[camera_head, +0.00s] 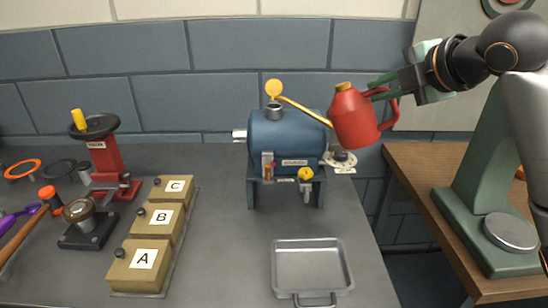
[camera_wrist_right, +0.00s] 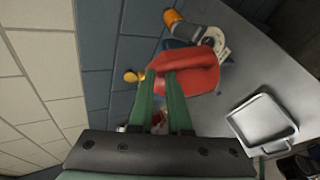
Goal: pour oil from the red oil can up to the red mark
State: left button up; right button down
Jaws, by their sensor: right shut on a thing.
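The red oil can (camera_head: 355,118) hangs in the air right of the blue casing (camera_head: 275,142), tilted toward it. Its yellow spout (camera_head: 305,111) reaches left, with the tip close above the casing's filler neck (camera_head: 273,108). The round yellow cap (camera_head: 273,87) stands raised behind the neck. My right gripper (camera_head: 381,91) is shut on the can's handle side; the can also shows beyond the fingers in the right wrist view (camera_wrist_right: 190,72). A small sight gauge (camera_head: 267,164) with a bit of red is on the casing's front; its oil level is too small to read. My left gripper is out of view.
A metal tray (camera_head: 347,265) lies in front of the casing. Blocks A (camera_head: 122,270), B and C stand at left, near a red hand press (camera_head: 108,160). A wooden table (camera_head: 425,200) with a green stand is at right. Bare bench lies between blocks and tray.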

jog(key=f, duration=0.1)
jog(key=b, duration=0.1)
jog(key=f+b, duration=0.1)
jog(key=shift+s+d+f+t+y, duration=0.1)
jog(key=shift+d+f+t+y, duration=0.2)
jog(key=shift+f+y, duration=0.1)
jog(key=shift+r+m, duration=0.2)
jog(key=shift+m, duration=0.1)
jog(key=shift+r, duration=0.15)
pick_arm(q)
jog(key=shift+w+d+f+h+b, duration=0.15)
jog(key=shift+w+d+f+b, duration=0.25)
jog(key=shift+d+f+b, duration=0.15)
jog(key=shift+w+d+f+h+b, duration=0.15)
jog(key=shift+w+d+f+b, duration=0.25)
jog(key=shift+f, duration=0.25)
pick_arm(e)
jog(key=s+d+r+m+t+y, duration=0.1)
jog(key=s+d+r+t+y, duration=0.1)
jog(key=d+r, duration=0.2)
notch_tip(320, 180, up, 2)
jog(key=shift+s+d+m+t, duration=0.15)
jog(key=shift+s+m+t, duration=0.15)
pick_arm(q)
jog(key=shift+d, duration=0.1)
